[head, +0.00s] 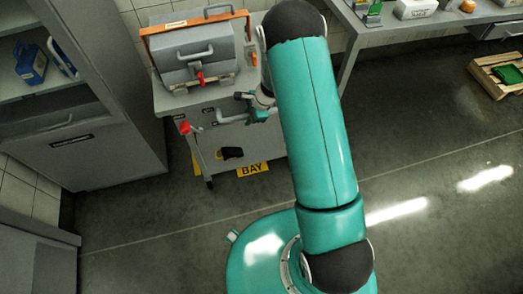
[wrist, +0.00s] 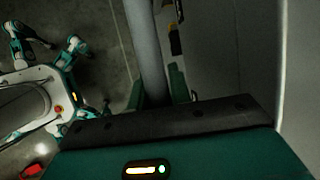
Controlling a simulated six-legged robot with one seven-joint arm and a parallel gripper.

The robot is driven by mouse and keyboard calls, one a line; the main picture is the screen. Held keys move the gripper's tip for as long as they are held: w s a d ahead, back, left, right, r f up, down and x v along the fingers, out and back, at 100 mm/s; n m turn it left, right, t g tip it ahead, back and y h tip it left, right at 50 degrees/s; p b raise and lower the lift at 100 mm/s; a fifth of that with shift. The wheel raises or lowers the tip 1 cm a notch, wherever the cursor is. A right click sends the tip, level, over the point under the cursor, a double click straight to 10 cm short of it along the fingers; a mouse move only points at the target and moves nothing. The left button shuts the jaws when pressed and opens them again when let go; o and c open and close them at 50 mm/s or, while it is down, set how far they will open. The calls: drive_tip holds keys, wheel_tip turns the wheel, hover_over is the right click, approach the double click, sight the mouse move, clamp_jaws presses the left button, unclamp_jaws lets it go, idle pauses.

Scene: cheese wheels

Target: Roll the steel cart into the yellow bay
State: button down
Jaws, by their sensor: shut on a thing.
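The steel cart (head: 174,101) stands against the back wall in the head view, a grey box with a flat top and a bar handle (head: 232,118) on its front. Yellow bay marking (head: 252,169) with the word BAY lies on the floor at its foot; most of the bay is hidden by the cart. My gripper (head: 256,110) is at the handle's right end, partly hidden by my arm. In the wrist view, a grey bar (wrist: 150,55) runs between the green fingers (wrist: 158,88), which are shut on it. A yellow strip also shows there (wrist: 175,40).
A grey machine with an orange frame (head: 195,50) sits on the cart's top. A red-tipped lever (head: 185,128) stands out at its front left. A grey cabinet (head: 90,130) is close on the left, a bench (head: 440,22) on the right.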

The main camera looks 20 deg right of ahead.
drive_tip(key=shift+w, duration=2.05)
drive_tip(key=c, duration=0.6)
unclamp_jaws()
drive_tip(key=shift+r, duration=0.1)
drive_tip(key=v, duration=0.8)
